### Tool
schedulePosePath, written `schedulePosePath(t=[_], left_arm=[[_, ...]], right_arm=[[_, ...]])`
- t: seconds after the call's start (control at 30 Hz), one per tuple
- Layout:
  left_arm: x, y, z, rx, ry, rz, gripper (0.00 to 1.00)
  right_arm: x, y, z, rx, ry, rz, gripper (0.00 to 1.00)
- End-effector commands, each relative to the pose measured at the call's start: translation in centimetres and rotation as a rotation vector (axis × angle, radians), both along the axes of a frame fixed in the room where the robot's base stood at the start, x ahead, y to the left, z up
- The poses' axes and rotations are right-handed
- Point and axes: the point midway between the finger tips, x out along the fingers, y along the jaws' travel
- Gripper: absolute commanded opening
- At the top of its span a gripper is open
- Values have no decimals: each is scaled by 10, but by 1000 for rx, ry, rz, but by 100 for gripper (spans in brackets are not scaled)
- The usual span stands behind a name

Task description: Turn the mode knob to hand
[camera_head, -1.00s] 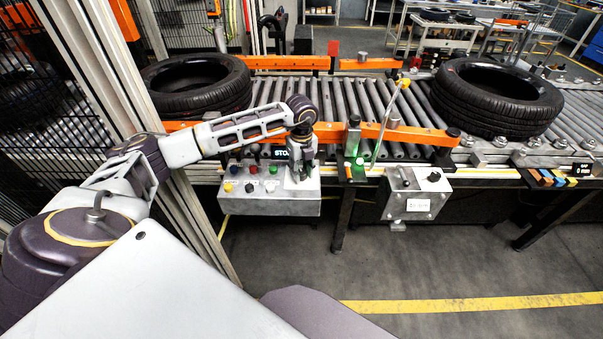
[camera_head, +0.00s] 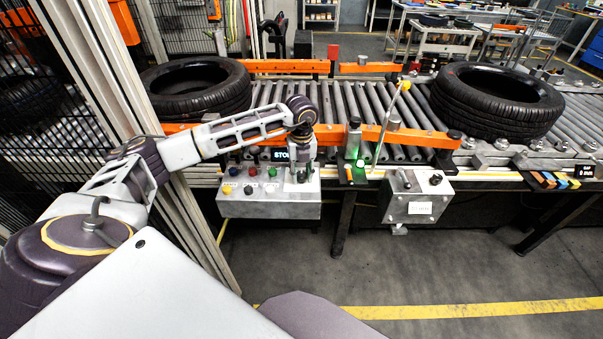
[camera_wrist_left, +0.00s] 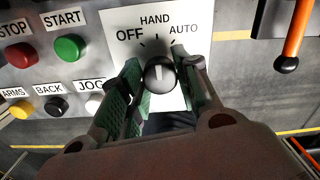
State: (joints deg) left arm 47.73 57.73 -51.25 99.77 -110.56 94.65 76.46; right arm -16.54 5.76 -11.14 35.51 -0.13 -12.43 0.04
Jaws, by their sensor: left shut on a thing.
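The mode knob (camera_wrist_left: 159,74) is a round black knob with a pale pointer line, on a white plate marked OFF, HAND and AUTO. Its pointer line runs up the picture, roughly towards the HAND mark (camera_wrist_left: 155,20). My left gripper (camera_wrist_left: 160,84) has its green-padded fingers on both sides of the knob and is shut on it. In the head view the left gripper (camera_head: 301,176) reaches down onto the right end of the grey control box (camera_head: 268,208), hiding the knob there. My right gripper is not in view.
Beside the knob are the red STOP (camera_wrist_left: 20,55) and green START (camera_wrist_left: 70,47) buttons, with smaller buttons below. Behind the box runs a roller conveyor with tyres (camera_head: 195,88) (camera_head: 497,98) and orange rails. A second grey box (camera_head: 416,199) hangs to the right.

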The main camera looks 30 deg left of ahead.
Motion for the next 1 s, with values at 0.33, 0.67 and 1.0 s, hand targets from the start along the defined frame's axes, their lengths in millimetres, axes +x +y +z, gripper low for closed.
schedulePosePath(t=[0.33, 0.67, 1.0], left_arm=[[1, 0, 1, 1, -2, 2, 55], [0, 0, 2, 0, -1, 1, 55], [1, 0, 30, 0, -4, 1, 55]], right_arm=[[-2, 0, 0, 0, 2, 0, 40], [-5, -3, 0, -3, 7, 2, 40], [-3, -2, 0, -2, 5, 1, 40]])
